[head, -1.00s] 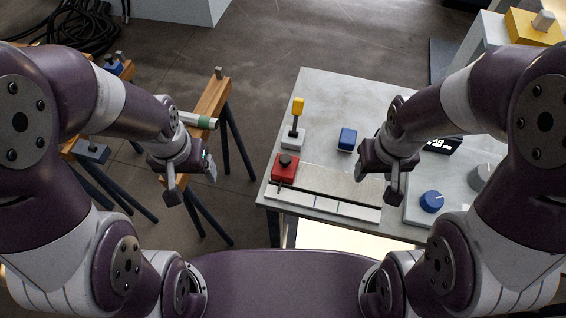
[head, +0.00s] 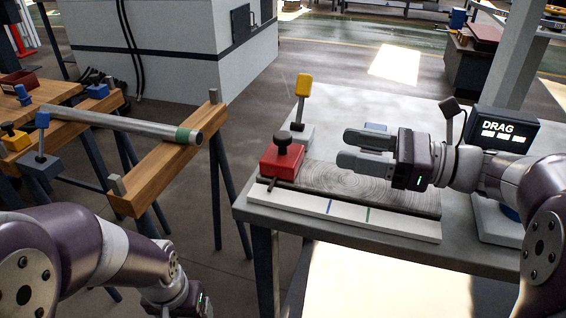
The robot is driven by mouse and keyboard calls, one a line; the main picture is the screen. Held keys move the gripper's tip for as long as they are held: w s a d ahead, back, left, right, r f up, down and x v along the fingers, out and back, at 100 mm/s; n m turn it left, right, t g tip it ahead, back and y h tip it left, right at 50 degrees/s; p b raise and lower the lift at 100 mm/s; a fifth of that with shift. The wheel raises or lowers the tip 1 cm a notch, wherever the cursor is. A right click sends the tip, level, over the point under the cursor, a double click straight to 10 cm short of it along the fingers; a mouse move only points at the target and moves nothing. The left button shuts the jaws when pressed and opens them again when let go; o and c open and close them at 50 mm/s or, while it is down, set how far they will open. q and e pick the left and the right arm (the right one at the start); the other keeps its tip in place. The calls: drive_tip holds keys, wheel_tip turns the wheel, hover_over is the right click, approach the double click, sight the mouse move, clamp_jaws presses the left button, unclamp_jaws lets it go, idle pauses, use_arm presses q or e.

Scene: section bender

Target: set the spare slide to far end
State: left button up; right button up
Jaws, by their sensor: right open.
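A red block with a black knob (head: 282,161), which I take to be the spare slide, sits at the left end of a grey plate (head: 370,186) on the table. A white strip (head: 345,214) with a blue mark and a green mark runs along the plate's front. My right gripper (head: 346,148) is open over the plate, its fingers pointing left towards the red block. They look apart from the block, with nothing seen between them. My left gripper (head: 185,302) is low at the bottom edge, its fingers cut off by the frame.
A yellow-handled lever (head: 302,100) stands behind the red block. A blue block is mostly hidden behind my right gripper. A DRAG display (head: 505,130) stands at the right. Left of the table, trestles (head: 170,165) carry a pipe with a green band (head: 150,127).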

sight(282, 135)
drive_tip(key=b+x, duration=0.1)
drive_tip(key=x, duration=1.1)
drive_tip(key=shift+a, duration=0.15)
